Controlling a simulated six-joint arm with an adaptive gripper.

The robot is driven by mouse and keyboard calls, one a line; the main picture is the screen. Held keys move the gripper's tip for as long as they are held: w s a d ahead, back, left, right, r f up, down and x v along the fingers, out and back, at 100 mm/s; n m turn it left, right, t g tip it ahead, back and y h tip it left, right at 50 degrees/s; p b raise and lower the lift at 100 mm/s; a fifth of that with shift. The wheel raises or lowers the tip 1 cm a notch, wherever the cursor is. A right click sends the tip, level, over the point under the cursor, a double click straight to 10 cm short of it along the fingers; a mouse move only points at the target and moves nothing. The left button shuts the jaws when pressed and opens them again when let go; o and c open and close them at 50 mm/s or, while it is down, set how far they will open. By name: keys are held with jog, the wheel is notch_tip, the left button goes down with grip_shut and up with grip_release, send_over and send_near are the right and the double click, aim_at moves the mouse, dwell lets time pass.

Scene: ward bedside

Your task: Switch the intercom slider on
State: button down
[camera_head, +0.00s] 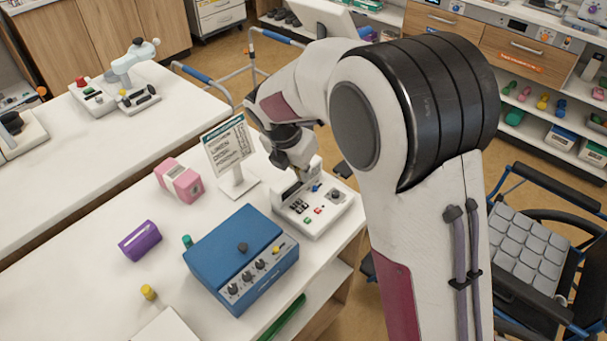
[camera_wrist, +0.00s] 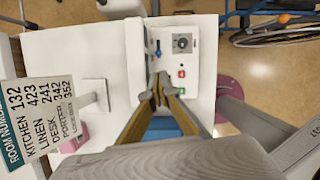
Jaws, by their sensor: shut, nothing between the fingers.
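The intercom (camera_head: 320,221) is a white box with a sloped face on the near bench, carrying a dark round knob, red and green buttons and dark keys. It also shows in the wrist view (camera_wrist: 208,50). A small blue part (camera_head: 316,187), which may be the slider, sits near its upper middle; it shows beside the fingers in the wrist view (camera_wrist: 157,51). My gripper (camera_wrist: 160,92) is shut and empty, pointing down over the intercom's panel. In the head view my gripper (camera_head: 303,176) is just above the panel's back part; contact cannot be told. Its fingers hide part of the panel.
A room-number sign (camera_head: 230,147) stands close behind the intercom at left. A blue box with knobs (camera_head: 235,255), a pink-and-white carton (camera_head: 179,181) and a purple box (camera_head: 140,241) stand left. A wheelchair (camera_head: 530,250) stands right of the bench.

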aim_at(317, 187)
jog(key=shift+x, duration=4.45)
jog(key=shift+w+d, duration=0.95)
jog(key=shift+r, duration=0.15)
jog(key=v, duration=0.9)
jog(key=shift+s+r, duration=0.2)
jog(key=shift+r, duration=0.15)
jog(key=shift+a, duration=0.1)
